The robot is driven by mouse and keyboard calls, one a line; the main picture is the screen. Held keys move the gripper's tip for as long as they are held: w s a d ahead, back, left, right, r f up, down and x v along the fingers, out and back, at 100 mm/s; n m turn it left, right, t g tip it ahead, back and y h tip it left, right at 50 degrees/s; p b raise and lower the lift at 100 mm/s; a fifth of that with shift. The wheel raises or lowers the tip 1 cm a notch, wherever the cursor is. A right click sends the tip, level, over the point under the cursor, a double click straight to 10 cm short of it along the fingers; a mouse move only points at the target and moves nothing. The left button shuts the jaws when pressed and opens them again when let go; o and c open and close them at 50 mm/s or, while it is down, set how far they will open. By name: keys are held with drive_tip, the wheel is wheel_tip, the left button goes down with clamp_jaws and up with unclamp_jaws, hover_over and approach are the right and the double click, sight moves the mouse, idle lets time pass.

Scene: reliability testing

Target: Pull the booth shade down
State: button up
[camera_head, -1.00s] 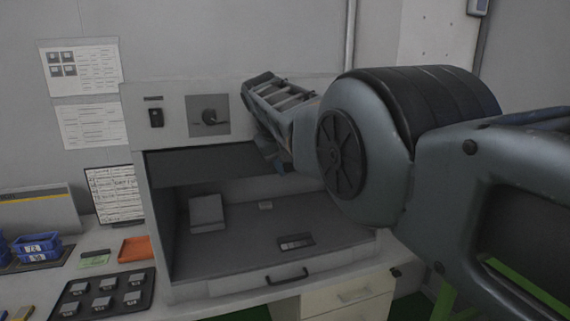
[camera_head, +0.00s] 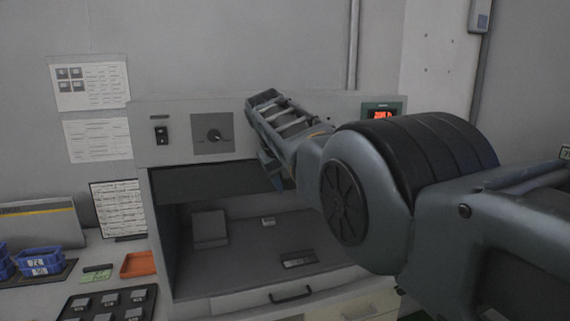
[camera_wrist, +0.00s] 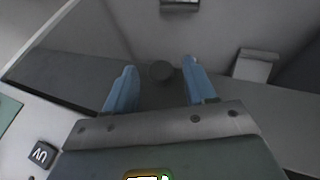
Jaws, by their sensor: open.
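The booth (camera_head: 146,215) is a light grey box with an open front. Its dark shade (camera_head: 205,180) is a short strip across the top of the opening, with the inside visible below it. My gripper (camera_head: 272,176) points down at the shade's right part, partly hidden by my arm. In the wrist view, my gripper (camera_wrist: 159,67) has its two blue fingers apart. A dark panel (camera_wrist: 70,78), probably the shade, lies to the left.
The booth's front panel has a switch (camera_head: 161,135), a dial (camera_head: 212,139) and a red-lit display (camera_head: 383,114). A grey block (camera_head: 209,229) stands inside; a drawer handle (camera_head: 291,296) is below. Blue bins (camera_head: 40,262), an orange tray (camera_head: 138,264) and a black tray (camera_head: 75,306) are left.

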drive_tip(key=v, duration=0.7)
idle(0.3)
